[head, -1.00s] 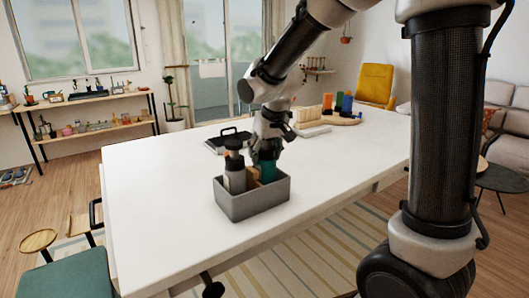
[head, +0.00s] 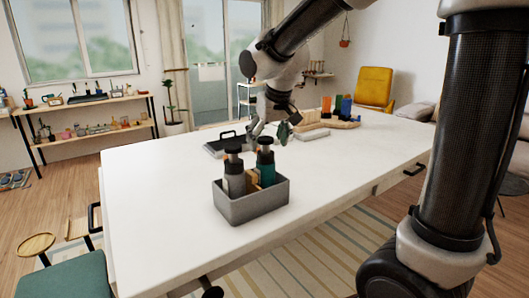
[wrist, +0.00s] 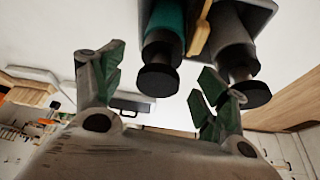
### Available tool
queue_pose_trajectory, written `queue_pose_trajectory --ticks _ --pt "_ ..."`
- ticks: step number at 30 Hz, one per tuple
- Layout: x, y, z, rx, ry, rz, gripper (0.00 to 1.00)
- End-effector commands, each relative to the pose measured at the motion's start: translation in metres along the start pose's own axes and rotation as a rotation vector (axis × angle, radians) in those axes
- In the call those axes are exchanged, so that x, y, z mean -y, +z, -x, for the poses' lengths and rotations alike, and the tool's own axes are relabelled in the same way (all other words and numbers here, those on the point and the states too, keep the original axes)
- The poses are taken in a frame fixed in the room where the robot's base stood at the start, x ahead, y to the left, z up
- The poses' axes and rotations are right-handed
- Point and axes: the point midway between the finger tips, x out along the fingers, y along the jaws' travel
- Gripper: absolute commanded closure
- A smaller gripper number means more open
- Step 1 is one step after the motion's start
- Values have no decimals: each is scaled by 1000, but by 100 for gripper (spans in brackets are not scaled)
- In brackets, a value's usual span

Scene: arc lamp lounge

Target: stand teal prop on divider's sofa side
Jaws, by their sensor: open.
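A grey bottle (head: 233,180) stands on the other side. My gripper (head: 269,132) is open and empty, just beyond the teal bottle's cap and apart from it. The wrist view shows the teal bottle (wrist: 166,22), the tan piece (wrist: 200,30) and the grey bottle (wrist: 230,28) beyond my open fingers. The bottle bases are hidden.
A dark flat case with a handle (head: 222,147) lies behind the caddy. A wooden tray with coloured blocks (head: 338,121) is at the table's far right. The sofa (head: 420,112) is partly visible at right.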

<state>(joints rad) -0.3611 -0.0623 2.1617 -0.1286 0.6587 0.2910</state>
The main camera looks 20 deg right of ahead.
Motion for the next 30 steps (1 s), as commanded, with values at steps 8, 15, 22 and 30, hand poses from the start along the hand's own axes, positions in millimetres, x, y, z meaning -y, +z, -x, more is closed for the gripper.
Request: queue_pose_trajectory --ticks 8,15,22,30 --pt "0 0 46 -1 -1 0 26" --pt "-4 4 56 1 1 -3 26" --pt "-66 91 96 4 28 -69 26" --pt "-104 224 116 16 54 -140 26"
